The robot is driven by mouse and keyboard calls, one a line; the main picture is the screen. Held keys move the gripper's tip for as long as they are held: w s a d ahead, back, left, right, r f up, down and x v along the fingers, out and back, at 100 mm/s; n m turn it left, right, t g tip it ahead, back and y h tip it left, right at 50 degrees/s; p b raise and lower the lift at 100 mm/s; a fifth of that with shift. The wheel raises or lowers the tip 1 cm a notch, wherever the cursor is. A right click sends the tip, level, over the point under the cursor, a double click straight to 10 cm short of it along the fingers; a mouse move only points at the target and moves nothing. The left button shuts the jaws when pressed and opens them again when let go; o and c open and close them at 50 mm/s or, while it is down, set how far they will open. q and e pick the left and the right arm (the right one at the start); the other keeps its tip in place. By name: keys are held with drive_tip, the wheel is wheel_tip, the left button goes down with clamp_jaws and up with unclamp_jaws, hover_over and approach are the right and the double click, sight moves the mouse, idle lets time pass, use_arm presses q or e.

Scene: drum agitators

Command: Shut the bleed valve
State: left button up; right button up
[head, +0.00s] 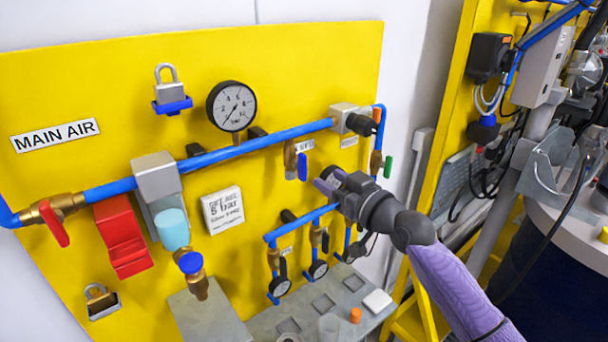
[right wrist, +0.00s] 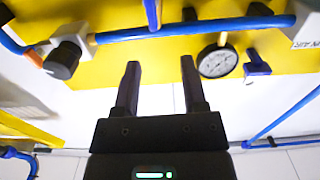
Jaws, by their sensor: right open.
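Several small valves sit on the yellow panel (head: 300,60); the labels near them are too small to read, so I cannot tell which is the bleed valve. A brass valve with a blue handle (head: 302,165) hangs below the main blue pipe. A green-handled valve (head: 388,166) is at the panel's right edge. My right gripper (head: 322,184) is in front of the panel, just below and right of the blue handle. In the right wrist view its two fingers (right wrist: 160,65) are apart with nothing between them. My left gripper is out of view.
A red-handled valve (head: 54,222) and a red block (head: 122,236) are at the left. A pressure gauge (head: 231,106) and padlock (head: 172,90) are above the pipe. Small blue pipes with gauges (head: 280,286) lie below my right gripper, over a grey shelf (head: 262,328).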

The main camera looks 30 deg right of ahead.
sight(305, 161)
drive_tip(key=w, duration=1)
drive_tip(key=shift+w+d+f, duration=0.15)
drive_tip(key=shift+w+f, duration=0.1)
drive_tip(key=shift+w, duration=0.1)
drive_tip(key=shift+c, duration=0.8)
clamp_jaws()
